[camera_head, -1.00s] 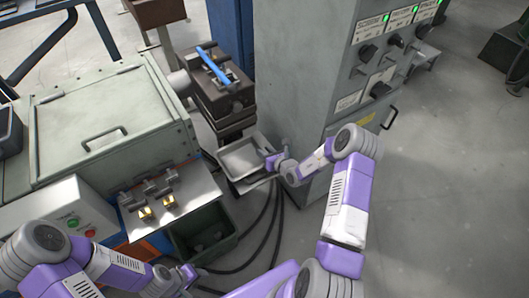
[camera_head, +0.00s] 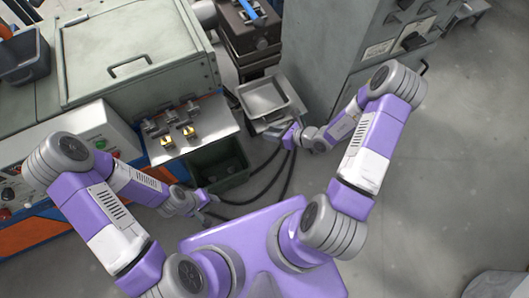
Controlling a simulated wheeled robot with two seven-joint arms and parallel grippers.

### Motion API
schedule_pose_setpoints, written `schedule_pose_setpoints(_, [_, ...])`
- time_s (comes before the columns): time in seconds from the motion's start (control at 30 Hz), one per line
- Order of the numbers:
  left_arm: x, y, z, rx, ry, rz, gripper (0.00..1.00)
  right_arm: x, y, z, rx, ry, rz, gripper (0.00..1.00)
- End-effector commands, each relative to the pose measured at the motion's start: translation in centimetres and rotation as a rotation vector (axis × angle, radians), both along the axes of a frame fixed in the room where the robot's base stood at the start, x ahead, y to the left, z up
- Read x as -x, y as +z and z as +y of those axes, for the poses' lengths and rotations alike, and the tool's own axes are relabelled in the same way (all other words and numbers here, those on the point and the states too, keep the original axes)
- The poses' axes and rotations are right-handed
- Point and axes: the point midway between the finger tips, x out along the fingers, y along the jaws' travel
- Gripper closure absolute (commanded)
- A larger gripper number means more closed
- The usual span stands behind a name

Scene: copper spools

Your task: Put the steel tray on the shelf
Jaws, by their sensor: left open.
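The steel tray (camera_head: 268,98) is a shallow, light grey rectangular tray with a raised rim. It is between the dark machine and the tall grey cabinet, above a narrow ledge whose front edge shows. I cannot tell whether this ledge is the shelf. My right gripper (camera_head: 276,133) is at the tray's near edge; its fingertips are too small to show whether they grip it. My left gripper (camera_head: 212,204) is open and empty, low near the dark green bin, apart from the tray.
The tall grey cabinet (camera_head: 335,45) stands right of the tray. A steel plate with clamps and brass pieces (camera_head: 190,132) is to the left, above the dark green bin (camera_head: 218,168). Black cables (camera_head: 268,178) run across the floor.

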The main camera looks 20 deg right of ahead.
Motion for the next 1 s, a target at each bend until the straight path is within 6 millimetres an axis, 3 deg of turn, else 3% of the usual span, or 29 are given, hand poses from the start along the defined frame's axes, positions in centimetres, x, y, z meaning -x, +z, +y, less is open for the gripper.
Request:
schedule_pose_setpoints(0.03, [0.0, 0.0, 0.0, 0.000, 0.000, 0.000, 0.57, 2.0, -0.6, 2.8, 0.028, 0.154, 0.022, 0.67])
schedule_pose_setpoints(0.1, [0.0, 0.0, 0.0, 0.000, 0.000, 0.000, 0.57, 5.2, -1.4, 5.6, 0.085, 0.370, 0.041, 0.67])
schedule_pose_setpoints(0.2, [0.0, 0.0, 0.0, 0.000, 0.000, 0.000, 0.57, 9.8, -2.6, 8.2, 0.189, 0.674, 0.043, 0.67])
schedule_pose_setpoints(0.3, [0.0, 0.0, 0.0, 0.000, 0.000, 0.000, 0.57, 13.7, -3.9, 9.0, 0.317, 0.964, 0.005, 0.67])
schedule_pose_setpoints(0.43, [0.0, 0.0, 0.0, 0.000, 0.000, 0.000, 0.57, 16.9, -5.5, 8.7, 0.506, 1.310, -0.104, 0.67])
schedule_pose_setpoints(0.53, [0.0, 0.0, 0.0, 0.000, 0.000, 0.000, 0.57, 17.6, -6.5, 8.1, 0.664, 1.540, -0.242, 0.67])
schedule_pose_setpoints(0.7, [0.0, 0.0, 0.0, 0.000, 0.000, 0.000, 0.57, 16.5, -7.2, 8.5, 0.904, 1.809, -0.542, 0.67])
schedule_pose_setpoints(0.83, [0.0, 0.0, 0.0, 0.000, 0.000, 0.000, 0.57, 15.3, -7.0, 9.6, 1.018, 1.900, -0.738, 0.67])
schedule_pose_setpoints(1.0, [0.0, 0.0, 0.0, 0.000, 0.000, 0.000, 0.57, 14.7, -6.8, 10.4, 1.074, 1.934, -0.855, 0.67])
